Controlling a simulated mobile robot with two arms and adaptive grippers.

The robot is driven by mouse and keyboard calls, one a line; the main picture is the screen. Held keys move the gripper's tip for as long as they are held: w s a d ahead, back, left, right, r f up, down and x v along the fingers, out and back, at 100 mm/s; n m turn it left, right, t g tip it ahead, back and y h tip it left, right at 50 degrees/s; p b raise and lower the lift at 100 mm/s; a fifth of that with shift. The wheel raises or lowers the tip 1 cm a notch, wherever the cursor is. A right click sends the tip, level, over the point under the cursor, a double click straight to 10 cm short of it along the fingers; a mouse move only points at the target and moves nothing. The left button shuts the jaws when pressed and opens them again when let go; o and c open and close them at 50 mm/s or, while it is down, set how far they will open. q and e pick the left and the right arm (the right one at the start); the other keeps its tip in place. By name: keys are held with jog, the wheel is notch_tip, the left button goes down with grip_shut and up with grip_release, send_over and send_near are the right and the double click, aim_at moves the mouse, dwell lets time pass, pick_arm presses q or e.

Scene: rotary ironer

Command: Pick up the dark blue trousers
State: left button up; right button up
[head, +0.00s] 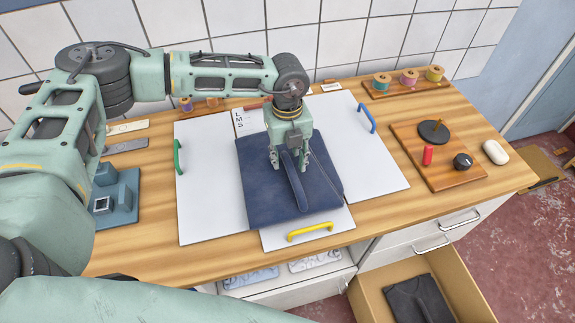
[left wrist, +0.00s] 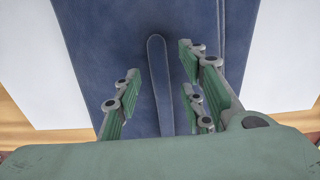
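The dark blue trousers (head: 265,200) lie folded on a white folding board (head: 205,190) on the wooden table. A raised, narrow dark blue strip (head: 297,187) stands on them, running front to back; it also shows in the left wrist view (left wrist: 158,85). My left gripper (head: 290,162) points down over the trousers. Its fingers are apart, one on each side of the strip, with visible gaps in the left wrist view (left wrist: 160,70). Whether the fingertips touch the cloth below is unclear. My right gripper is not in view.
The board has green (head: 179,157), blue (head: 367,118) and yellow (head: 310,232) handles. A wooden control panel (head: 440,178) and a white mouse-like object (head: 495,152) are at right. Thread spools (head: 409,77) stand behind. A box (head: 465,290) with dark grey clothing (head: 420,300) is below.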

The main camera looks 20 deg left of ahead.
pick_arm(q)
grip_shut()
dwell(0.3)
dwell(0.5)
